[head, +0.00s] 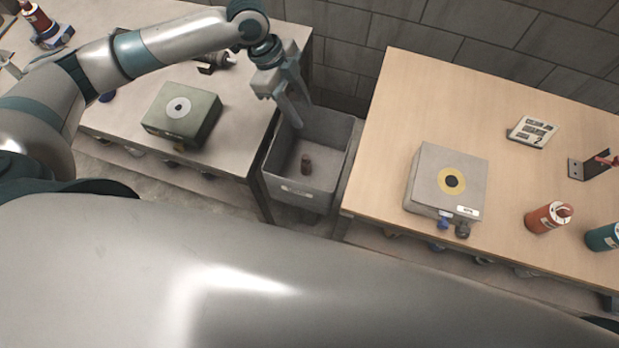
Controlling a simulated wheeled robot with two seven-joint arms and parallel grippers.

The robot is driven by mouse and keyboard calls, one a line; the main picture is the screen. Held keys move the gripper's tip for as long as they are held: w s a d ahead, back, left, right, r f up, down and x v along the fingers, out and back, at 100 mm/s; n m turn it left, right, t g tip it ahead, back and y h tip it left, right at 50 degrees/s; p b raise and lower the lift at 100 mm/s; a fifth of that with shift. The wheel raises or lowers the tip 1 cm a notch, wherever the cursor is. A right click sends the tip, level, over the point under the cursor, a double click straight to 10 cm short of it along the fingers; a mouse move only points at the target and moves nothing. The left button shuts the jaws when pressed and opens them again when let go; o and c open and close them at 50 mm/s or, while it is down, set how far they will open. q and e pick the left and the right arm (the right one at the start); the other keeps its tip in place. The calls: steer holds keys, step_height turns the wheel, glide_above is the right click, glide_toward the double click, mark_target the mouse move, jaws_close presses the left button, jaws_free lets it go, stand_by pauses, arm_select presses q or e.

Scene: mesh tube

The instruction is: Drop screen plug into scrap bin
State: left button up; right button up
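The grey scrap bin (303,195) stands in the gap between the two tables, with its open top facing up. A small dark brown cylindrical piece (306,164), which looks like the screen plug, is inside the bin on its floor, apart from my gripper. My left gripper (297,112) is over the bin's far left part, pointing down. Its two fingers are apart with nothing visible between them. My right gripper is not in view.
A green box (182,114) with a round white port sits on the left table (233,150). A grey box (446,181) with a yellow ring sits on the right table (400,110). A red canister (549,218), a teal canister (603,236) and a label stand (532,131) are farther right.

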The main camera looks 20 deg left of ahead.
arm_select(q)
steer(key=b+v, duration=0.4)
steer(key=v, duration=1.3)
stand_by(0.5)
